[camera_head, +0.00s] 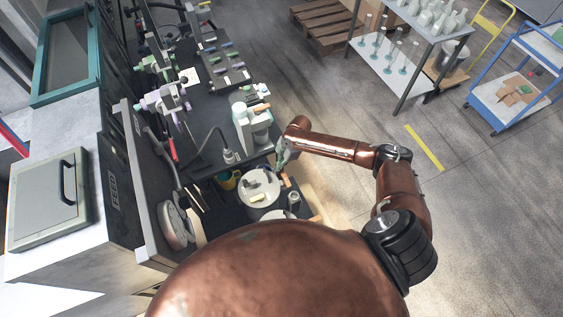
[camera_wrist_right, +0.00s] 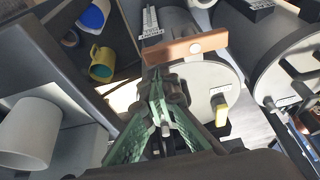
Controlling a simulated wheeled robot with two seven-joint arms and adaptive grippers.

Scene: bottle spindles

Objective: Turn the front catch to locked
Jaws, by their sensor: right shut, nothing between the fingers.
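My right gripper (camera_head: 281,160) reaches in from the right over the bench, beside a round pale disc (camera_head: 260,187). In the wrist view its green fingers (camera_wrist_right: 158,82) are together and empty. I cannot tell whether the fingers touch the bar. The disc carries a small yellow piece (camera_wrist_right: 220,108). Which part is the front catch, and its setting, I cannot tell for sure. My left gripper does not show.
A pale upright machine (camera_head: 245,125) stands behind the disc. A yellow mug (camera_wrist_right: 101,64) and a blue cup (camera_wrist_right: 93,14) stand in a dark recess. A second disc (camera_wrist_right: 290,78) is at the right of the wrist view. Open floor (camera_head: 350,220) lies right of the bench.

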